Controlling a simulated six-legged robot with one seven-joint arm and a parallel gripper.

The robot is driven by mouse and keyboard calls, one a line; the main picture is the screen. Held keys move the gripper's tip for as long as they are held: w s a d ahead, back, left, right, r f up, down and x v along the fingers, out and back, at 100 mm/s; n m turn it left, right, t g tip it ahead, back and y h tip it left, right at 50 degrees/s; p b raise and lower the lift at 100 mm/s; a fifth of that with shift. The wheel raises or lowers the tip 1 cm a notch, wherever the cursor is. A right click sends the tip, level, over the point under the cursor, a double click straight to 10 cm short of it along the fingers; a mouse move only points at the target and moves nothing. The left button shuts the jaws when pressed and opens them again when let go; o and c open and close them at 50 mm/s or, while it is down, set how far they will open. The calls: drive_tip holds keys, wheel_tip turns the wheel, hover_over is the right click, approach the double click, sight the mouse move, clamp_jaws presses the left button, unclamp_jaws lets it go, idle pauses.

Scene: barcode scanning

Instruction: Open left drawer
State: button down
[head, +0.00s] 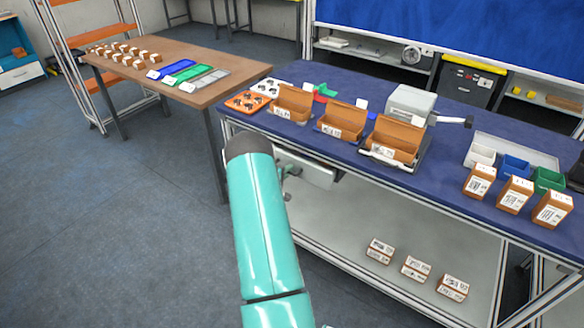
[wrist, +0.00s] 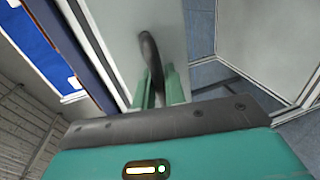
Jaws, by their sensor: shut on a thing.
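The left drawer (head: 312,170) is a grey unit under the left end of the blue table, partly hidden behind my teal arm in the head view. Its flat grey front fills the upper middle of the wrist view (wrist: 115,30). A dark curved handle (wrist: 150,48) stands out from that front. My gripper (wrist: 157,80) is shut on the handle, with one greenish finger on each side of it. My arm hides most of the gripper in the head view. I cannot tell from these frames how far the drawer is out.
The blue table (head: 440,182) carries open brown boxes, a grey device (head: 411,103) and small coloured bins. Several small boxes lie on its lower shelf (head: 330,215). A brown table (head: 215,92) stands at the left. The floor (head: 110,210) left of my arm is clear.

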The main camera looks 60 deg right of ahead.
drive_tip(key=f+v, duration=0.3)
drive_tip(key=v, duration=1.2)
drive_tip(key=shift+a, duration=0.65)
drive_tip(key=c, duration=1.8)
unclamp_jaws()
drive_tip(key=shift+w, duration=0.1)
drive_tip(key=shift+c, duration=0.2)
drive_tip(key=shift+a, duration=0.1)
drive_tip(key=v, duration=1.3)
drive_tip(key=shift+a, duration=0.3)
drive_tip(key=shift+w, duration=0.1)
